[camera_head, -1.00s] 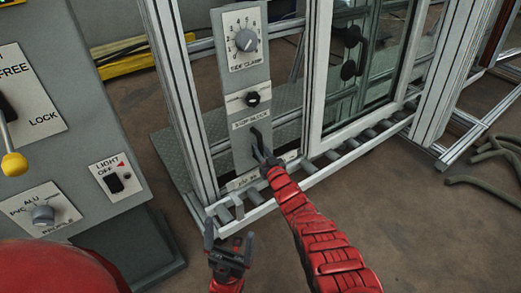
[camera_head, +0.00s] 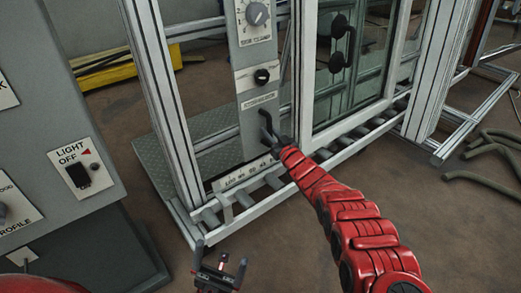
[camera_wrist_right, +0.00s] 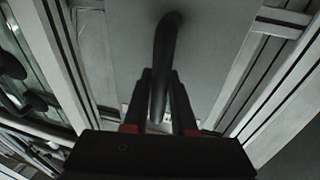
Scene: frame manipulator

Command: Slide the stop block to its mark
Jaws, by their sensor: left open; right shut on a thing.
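The stop block is a tall grey panel (camera_head: 252,93) on the aluminium frame, with a black handle (camera_head: 266,122) low on it. My right gripper (camera_head: 275,142) is shut on this handle. In the right wrist view the dark curved handle (camera_wrist_right: 166,45) runs down between the fingers of the right gripper (camera_wrist_right: 160,95). A pale scale strip (camera_head: 243,176) with dark figures lies below the panel; its figures and any mark are too small to read, and the arm covers its right end. My left gripper (camera_head: 219,272) is open and empty at the bottom, before the frame.
A glazed window sash (camera_head: 345,65) stands close to the right of the panel on a roller track (camera_head: 355,145). A grey control cabinet (camera_head: 75,120) with switches is at left. Grey hoses (camera_head: 490,150) lie on the floor at right.

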